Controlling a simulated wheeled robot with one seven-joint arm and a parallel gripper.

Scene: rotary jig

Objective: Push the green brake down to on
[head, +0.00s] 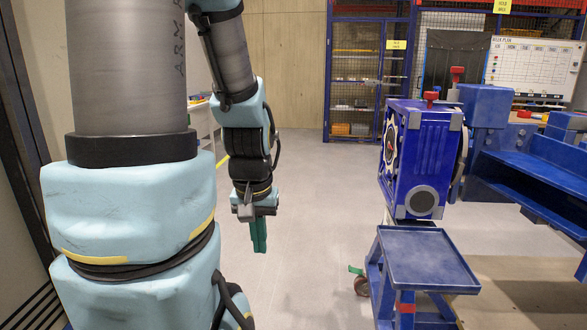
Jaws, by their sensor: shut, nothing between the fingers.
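The green brake (355,270) is a small green tab low down, beside a caster wheel (362,286) at the left foot of the blue stand. It is too small to tell whether it is up or down. My gripper (259,248) hangs with its dark green fingers pointing down, shut and empty. It is to the left of the brake in the picture and higher up, apart from it.
The blue stand's flat top (425,255) is bare. A blue box-shaped jig (425,150) with round side parts stands behind it. A blue bench (540,170) is at the right. The grey floor (310,220) between my gripper and the stand is clear.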

